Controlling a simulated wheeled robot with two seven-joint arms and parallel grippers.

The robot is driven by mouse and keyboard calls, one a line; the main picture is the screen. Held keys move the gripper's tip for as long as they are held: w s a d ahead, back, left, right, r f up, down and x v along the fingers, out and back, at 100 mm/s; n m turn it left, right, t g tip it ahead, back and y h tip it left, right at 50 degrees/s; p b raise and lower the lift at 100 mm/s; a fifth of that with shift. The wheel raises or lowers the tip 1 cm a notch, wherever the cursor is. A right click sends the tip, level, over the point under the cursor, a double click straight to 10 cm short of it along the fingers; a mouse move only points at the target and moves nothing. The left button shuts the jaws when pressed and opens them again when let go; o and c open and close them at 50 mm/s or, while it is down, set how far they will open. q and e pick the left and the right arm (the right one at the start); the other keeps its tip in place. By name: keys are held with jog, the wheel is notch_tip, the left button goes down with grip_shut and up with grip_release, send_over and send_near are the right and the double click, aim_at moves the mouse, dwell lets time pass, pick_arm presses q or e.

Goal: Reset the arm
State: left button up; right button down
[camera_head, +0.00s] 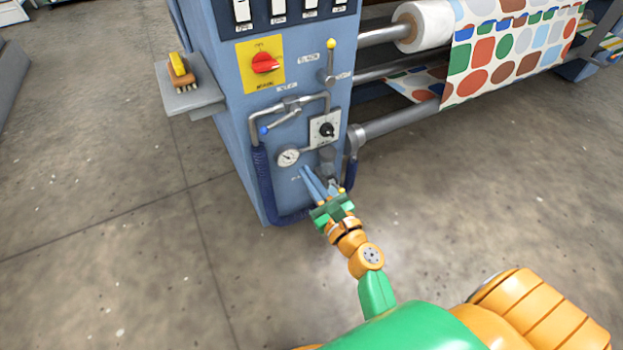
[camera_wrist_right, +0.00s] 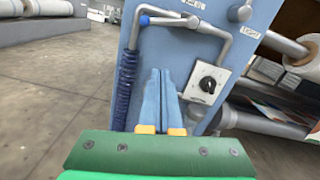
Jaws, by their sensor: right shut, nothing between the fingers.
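My right gripper (camera_head: 309,176) is in front of the lower part of the blue press cabinet (camera_head: 222,60). Its blue fingers are together with nothing between them, as the right wrist view (camera_wrist_right: 159,78) also shows. The fingertips are near the round gauge (camera_head: 288,157) and the black knob on its white plate (camera_head: 326,130) in the head view. I cannot tell whether they touch the panel. In the right wrist view the knob plate (camera_wrist_right: 207,82) is to the right of the fingers. My left gripper is in neither view.
The panel carries a red rotary switch (camera_head: 264,63), a yellow-tipped lever (camera_head: 330,62), grey pipes and a dark blue coiled hose (camera_head: 264,185). A side shelf (camera_head: 190,99) holds a yellow-handled brush (camera_head: 181,70). Rollers with patterned sheet (camera_head: 510,48) are at right. Floor in front is clear.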

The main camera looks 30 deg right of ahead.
jog(key=shift+s, duration=0.55)
